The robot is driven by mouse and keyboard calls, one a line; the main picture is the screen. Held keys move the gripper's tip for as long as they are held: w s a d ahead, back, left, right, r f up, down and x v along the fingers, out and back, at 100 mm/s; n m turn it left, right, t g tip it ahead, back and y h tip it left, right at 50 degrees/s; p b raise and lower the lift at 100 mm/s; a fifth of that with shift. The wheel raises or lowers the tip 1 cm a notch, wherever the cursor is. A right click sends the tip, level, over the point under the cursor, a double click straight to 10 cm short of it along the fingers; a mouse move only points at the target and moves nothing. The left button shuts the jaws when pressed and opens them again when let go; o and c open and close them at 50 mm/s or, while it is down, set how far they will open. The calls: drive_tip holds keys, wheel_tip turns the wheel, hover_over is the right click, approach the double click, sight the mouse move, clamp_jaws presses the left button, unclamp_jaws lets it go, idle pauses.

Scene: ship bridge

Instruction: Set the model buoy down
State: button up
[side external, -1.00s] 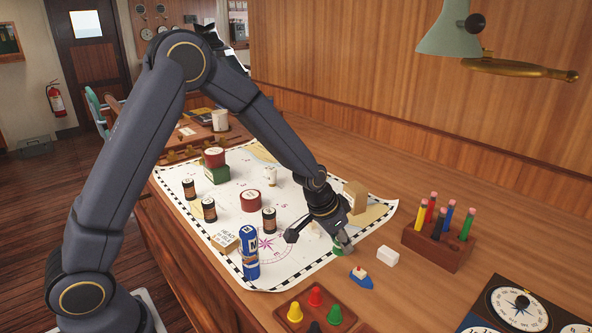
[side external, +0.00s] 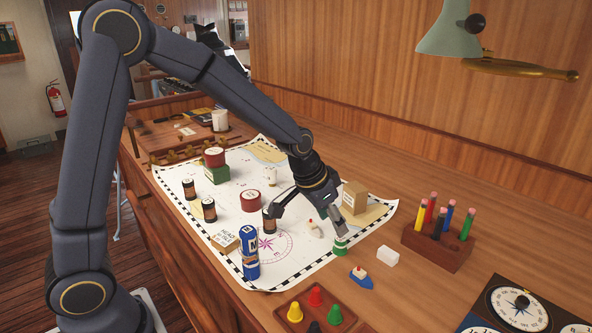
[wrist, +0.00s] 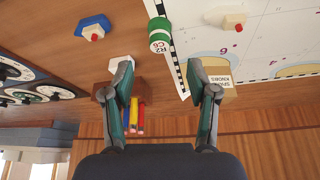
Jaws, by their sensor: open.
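The model buoy, a small green cylinder with a white lettered band (side external: 341,246), stands at the right edge of the chart, by its checkered border. In the wrist view the buoy (wrist: 160,35) shows whole, beyond my fingertips and not between them. My gripper (side external: 308,225) is open and empty, with its fingers spread above the chart. One fingertip is close over the buoy in the side view. In the wrist view the two fingers (wrist: 159,80) are wide apart.
A white model with a red top (side external: 314,229) stands left of the buoy. A blue toy boat (side external: 361,278), a white block (side external: 388,256) and a pencil holder (side external: 437,248) are to its right. A blue can (side external: 250,254) and a tan box (side external: 355,197) stand on the chart (side external: 300,262).

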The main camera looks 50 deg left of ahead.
drive_tip(key=s+a+r+n, duration=0.1)
drive_tip(key=s+a+r, duration=0.2)
drive_tip(key=s+r, duration=0.85)
drive_tip(key=s+a+n+t+y, duration=0.1)
drive_tip(key=s+a, duration=0.1)
drive_tip(key=s, duration=1.1)
drive_tip(key=shift+a+r+n, duration=0.2)
drive_tip(key=shift+n, duration=0.1)
